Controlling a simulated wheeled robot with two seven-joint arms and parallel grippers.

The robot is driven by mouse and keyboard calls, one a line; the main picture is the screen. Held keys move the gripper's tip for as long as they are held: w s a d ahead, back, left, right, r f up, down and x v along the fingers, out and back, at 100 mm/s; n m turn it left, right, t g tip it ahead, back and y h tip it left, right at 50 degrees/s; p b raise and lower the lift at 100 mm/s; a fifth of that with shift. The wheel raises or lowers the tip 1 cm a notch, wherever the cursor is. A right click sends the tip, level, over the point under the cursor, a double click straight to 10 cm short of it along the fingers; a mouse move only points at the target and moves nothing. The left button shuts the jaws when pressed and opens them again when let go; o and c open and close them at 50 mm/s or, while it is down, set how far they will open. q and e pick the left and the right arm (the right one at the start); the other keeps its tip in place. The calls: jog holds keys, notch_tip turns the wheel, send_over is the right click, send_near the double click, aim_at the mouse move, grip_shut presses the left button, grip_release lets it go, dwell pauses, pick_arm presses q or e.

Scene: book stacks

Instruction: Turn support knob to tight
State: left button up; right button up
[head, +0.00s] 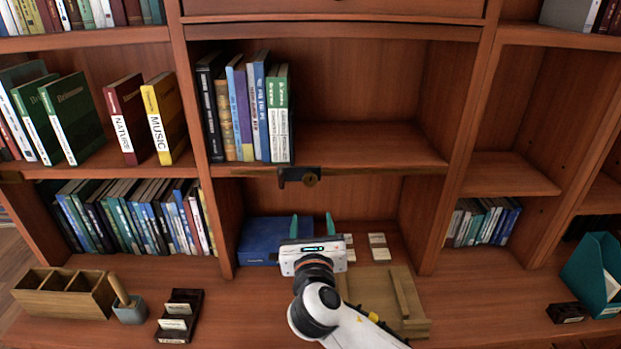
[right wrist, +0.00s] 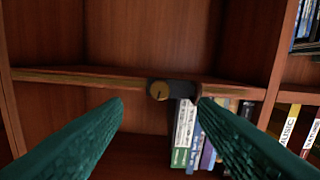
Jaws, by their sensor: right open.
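The support knob (head: 310,180) is a small round brass-coloured knob on a dark bracket (head: 290,174) at the front edge of the middle shelf (head: 360,158). In the right wrist view the knob (right wrist: 159,91) faces me beside its dark bracket (right wrist: 180,88), with a thin dark line on its face. My right gripper (head: 312,222) is open and empty, its two green fingers pointing toward the shelf. In the head view it lies below the knob. In the right wrist view the knob appears between the fingertips (right wrist: 160,101), with no contact visible. My left gripper is not in view.
Several books (head: 247,110) stand on the shelf left of the knob. A blue box (head: 262,240) lies in the bay below, near my gripper. A wooden tray (head: 412,322), a card holder (head: 180,315) and a wooden organizer (head: 62,292) sit on the desk surface.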

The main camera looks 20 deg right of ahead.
aim_at(310, 181)
jog(key=shift+n, duration=0.3)
jog(key=p+x, duration=0.1)
jog(key=x, duration=0.3)
jog(key=r+x, duration=0.1)
jog(key=x, duration=0.3)
jog(key=p+x, duration=0.1)
jog(key=x, duration=0.3)
jog(key=shift+r+p, duration=0.25)
jog(key=shift+p, duration=0.05)
jog(key=c, duration=1)
jog(key=shift+a, duration=0.1)
